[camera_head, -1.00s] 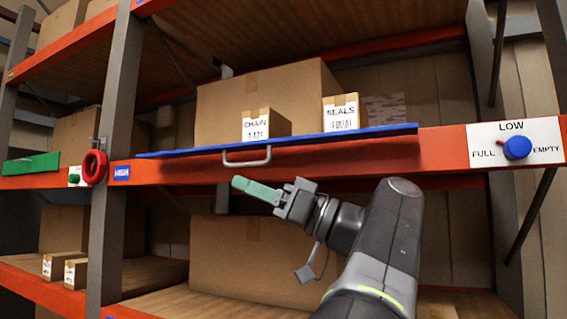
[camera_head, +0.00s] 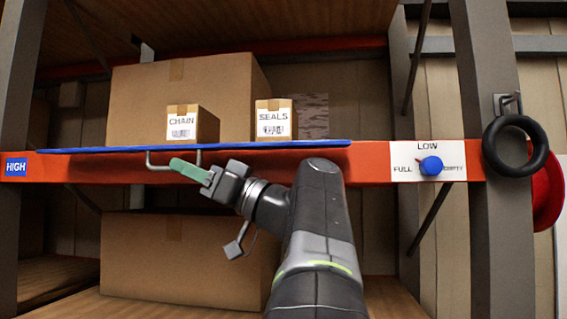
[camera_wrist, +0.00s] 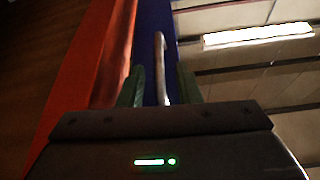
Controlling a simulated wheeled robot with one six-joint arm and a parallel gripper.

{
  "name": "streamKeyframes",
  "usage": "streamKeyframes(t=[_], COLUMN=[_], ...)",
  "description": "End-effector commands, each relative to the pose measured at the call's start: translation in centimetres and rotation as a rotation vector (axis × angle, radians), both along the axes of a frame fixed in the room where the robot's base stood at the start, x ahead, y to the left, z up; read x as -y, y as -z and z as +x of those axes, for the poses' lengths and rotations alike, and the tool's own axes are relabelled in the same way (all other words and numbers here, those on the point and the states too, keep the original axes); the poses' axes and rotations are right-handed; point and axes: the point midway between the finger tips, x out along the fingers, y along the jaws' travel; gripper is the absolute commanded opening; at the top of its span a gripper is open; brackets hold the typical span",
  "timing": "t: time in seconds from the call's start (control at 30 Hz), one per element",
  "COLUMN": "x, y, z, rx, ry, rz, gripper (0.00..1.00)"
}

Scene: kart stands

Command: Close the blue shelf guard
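The blue shelf guard (camera_head: 240,147) lies folded out nearly flat along the orange shelf beam, seen almost edge-on. Its grey handle (camera_head: 150,161) hangs at its front edge, left of the middle. My gripper (camera_head: 178,164) has its green fingers at the handle and covers part of it in the head view. In the wrist view, the handle bar (camera_wrist: 161,65) lies between the two separated green fingers of my gripper (camera_wrist: 160,88), with gaps beside it. The blue guard (camera_wrist: 152,25) shows behind the bar there. Whether a finger touches the handle cannot be told.
Boxes marked CHAIN (camera_head: 194,125) and SEALS (camera_head: 276,121) stand on the shelf behind the guard, before a large carton (camera_head: 225,85). A blue knob (camera_head: 431,166) sits on the LOW plate. A black ring (camera_head: 488,145) hangs on the right post.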

Motion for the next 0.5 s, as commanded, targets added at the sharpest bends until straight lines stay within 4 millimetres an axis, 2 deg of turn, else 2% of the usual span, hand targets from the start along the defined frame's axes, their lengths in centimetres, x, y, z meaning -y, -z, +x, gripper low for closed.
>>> streamKeyframes(t=[0.2, 0.5], x=[-1.1, -1.22], y=[-0.51, -0.49], z=[0.11, 0.15], rx=[0.0, 0.001], ry=[0.0, 0.001], rz=[0.001, 0.001], gripper=[0.31, 0.31])
